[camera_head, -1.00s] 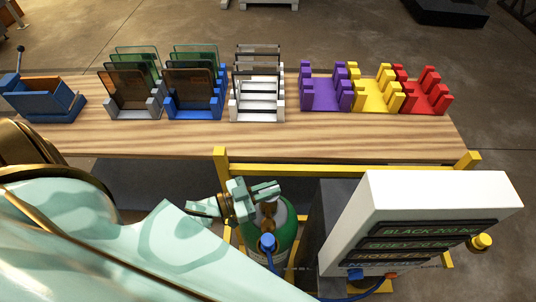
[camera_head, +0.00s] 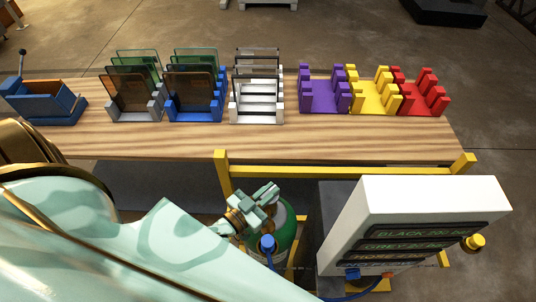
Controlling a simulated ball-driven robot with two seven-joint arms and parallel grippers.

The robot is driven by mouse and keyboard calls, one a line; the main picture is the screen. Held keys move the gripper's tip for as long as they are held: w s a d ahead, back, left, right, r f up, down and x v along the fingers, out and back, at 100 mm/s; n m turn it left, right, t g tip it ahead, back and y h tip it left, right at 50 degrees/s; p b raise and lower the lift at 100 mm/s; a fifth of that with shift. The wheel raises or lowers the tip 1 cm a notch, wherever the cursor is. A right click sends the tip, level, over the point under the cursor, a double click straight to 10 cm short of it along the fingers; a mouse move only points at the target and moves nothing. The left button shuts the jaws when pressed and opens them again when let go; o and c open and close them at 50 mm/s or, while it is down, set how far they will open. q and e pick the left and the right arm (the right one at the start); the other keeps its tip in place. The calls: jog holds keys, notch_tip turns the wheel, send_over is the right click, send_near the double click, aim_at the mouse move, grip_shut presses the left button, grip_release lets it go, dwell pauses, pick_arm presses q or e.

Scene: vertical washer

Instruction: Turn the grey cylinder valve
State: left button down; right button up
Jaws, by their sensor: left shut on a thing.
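A green gas cylinder (camera_head: 287,244) with a pale top stands below the front edge of the bench. A blue fitting (camera_head: 267,242) with a blue hose sits at its front. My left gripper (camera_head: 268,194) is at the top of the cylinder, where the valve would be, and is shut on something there. The gripper hides the valve, so its colour and angle cannot be seen. My left arm crosses the lower left of the view and hides part of the cylinder's left side. My right gripper is not in view.
A white box with labelled displays (camera_head: 430,215) stands right of the cylinder. A yellow frame rail (camera_head: 340,172) runs behind it. The wooden bench (camera_head: 270,138) holds coloured racks, a glass-plate rack (camera_head: 196,105) and a blue lever box (camera_head: 45,103).

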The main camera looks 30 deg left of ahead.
pick_arm(q)
jog(key=shift+w+r, duration=0.1)
jog(key=shift+r, duration=0.1)
jog(key=c, duration=1.6)
grip_release()
jog(key=shift+c, duration=0.2)
jog(key=shift+o, duration=0.8)
jog(key=shift+f, duration=0.1)
jog(key=b+v, duration=0.2)
jog(key=v, duration=1.4)
jog(key=shift+b, duration=0.35)
